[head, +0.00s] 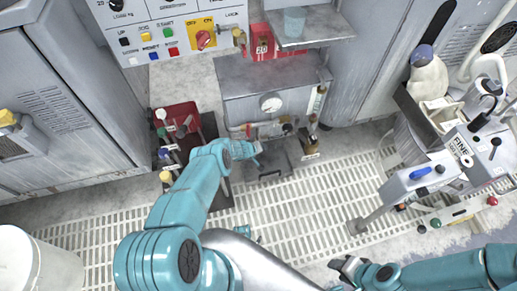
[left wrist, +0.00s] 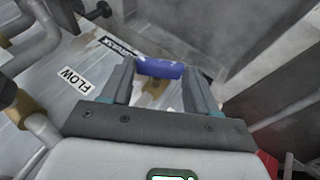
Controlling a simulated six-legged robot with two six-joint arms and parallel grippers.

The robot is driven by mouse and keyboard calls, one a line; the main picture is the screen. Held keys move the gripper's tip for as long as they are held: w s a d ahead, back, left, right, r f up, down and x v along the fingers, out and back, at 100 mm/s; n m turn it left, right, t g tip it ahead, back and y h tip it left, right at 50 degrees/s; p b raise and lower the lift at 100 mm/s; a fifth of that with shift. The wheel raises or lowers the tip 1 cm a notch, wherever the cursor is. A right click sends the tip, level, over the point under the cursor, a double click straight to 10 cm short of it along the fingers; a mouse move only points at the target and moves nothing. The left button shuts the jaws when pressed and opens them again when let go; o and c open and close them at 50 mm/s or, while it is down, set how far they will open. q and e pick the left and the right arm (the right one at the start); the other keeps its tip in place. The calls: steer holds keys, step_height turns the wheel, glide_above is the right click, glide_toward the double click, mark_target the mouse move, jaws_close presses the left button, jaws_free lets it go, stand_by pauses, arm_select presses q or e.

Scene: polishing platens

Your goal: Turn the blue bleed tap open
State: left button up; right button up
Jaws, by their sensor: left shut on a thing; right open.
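The blue tap handle (left wrist: 160,68) lies crosswise between the two fingertips of my left gripper (left wrist: 158,80) in the left wrist view. The gripper is shut on it. In the head view my left gripper (head: 256,152) is at the front of the grey cabinet's lower pipework, and I cannot make out the blue handle there because the gripper and wrist cover it. My right gripper (head: 345,268) is open and empty at the bottom of the head view, over the grated floor, far from the tap.
A FLOW label (left wrist: 75,80) is beside the pipes in the left wrist view. A red crate (head: 172,116) stands left. Grated floor (head: 290,205) is open between.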

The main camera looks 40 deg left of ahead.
arm_select(q)
steer(key=o, duration=1.1)
steer(key=shift+c, duration=0.2)
steer(key=p+v, duration=1.6)
steer(key=p, duration=0.5)
steer(key=shift+r, duration=0.2)
steer(key=shift+s+d, duration=0.1)
